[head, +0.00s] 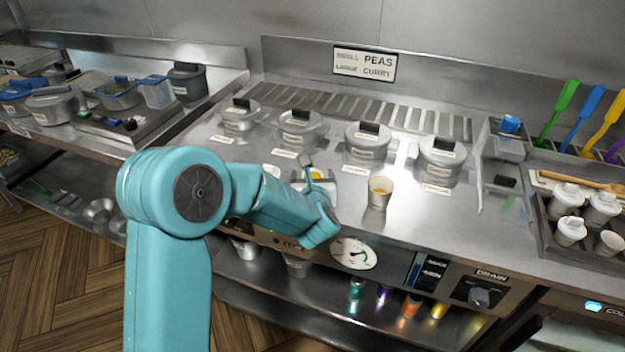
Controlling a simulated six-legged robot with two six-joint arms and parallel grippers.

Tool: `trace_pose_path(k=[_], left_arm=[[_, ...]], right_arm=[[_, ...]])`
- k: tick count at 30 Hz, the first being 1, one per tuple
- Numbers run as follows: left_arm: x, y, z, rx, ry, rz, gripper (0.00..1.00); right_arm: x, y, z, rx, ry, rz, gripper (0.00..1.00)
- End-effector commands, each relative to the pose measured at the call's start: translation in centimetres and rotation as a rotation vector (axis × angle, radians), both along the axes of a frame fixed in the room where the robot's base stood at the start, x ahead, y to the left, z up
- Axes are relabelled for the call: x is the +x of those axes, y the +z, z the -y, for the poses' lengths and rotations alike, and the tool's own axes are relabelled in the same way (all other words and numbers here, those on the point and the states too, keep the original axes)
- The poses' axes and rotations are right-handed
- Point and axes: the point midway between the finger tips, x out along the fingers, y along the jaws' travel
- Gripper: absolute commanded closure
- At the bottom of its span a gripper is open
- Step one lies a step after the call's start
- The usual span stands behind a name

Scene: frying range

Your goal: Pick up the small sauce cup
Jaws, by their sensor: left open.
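A pale cup with yellow contents (380,192) stands upright on the steel counter, right of my left gripper. A second bit of yellow (318,174), perhaps another small cup, shows just beyond my left wrist, partly hidden by it. I cannot tell by label which is the small sauce cup. My left arm reaches in from the left, and my left gripper (319,182) is open near this second yellow spot, apart from the standing cup. The fingers are small and partly hidden by the wrist. My right gripper is out of view.
Several lidded pots (368,143) stand in a row behind. A sign (365,63) reads PEAS and CURRY. A rack with white-lidded containers (569,230) is at the right, near coloured spatulas (596,112). A dial (353,254) is on the counter front. Counter right of the standing cup is clear.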

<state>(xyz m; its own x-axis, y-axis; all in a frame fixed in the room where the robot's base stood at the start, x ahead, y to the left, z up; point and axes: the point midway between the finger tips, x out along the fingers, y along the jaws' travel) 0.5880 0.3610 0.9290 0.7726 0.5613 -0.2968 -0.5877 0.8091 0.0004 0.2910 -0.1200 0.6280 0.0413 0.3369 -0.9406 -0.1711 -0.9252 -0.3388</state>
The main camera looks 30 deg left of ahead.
Motion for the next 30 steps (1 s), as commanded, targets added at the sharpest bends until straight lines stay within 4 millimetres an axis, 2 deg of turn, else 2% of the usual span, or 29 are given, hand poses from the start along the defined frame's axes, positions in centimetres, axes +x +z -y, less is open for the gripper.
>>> trace_pose_path(k=[4, 5, 6, 9, 19, 23, 26, 30], left_arm=[[0.0, 0.0, 0.0, 0.000, 0.000, 0.000, 0.20], [0.0, 0.0, 0.0, 0.000, 0.000, 0.000, 0.24], [0.0, 0.0, 0.0, 0.000, 0.000, 0.000, 0.37], [0.0, 0.0, 0.0, 0.000, 0.000, 0.000, 0.66], [0.0, 0.0, 0.0, 0.000, 0.000, 0.000, 0.66], [0.0, 0.6, 0.0, 0.000, 0.001, 0.001, 0.66], [0.0, 1.8, 0.0, 0.000, 0.002, 0.005, 0.66], [0.0, 4.9, 0.0, 0.000, 0.001, 0.008, 0.66]], right_arm=[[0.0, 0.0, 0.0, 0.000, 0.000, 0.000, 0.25], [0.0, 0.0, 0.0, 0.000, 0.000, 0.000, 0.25], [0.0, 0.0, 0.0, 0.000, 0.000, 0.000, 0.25], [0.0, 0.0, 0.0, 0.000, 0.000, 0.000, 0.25], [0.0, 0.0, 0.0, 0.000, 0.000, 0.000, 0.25], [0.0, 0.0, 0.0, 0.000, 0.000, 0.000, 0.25], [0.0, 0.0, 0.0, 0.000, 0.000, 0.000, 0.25], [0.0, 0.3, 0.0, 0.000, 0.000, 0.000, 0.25]])
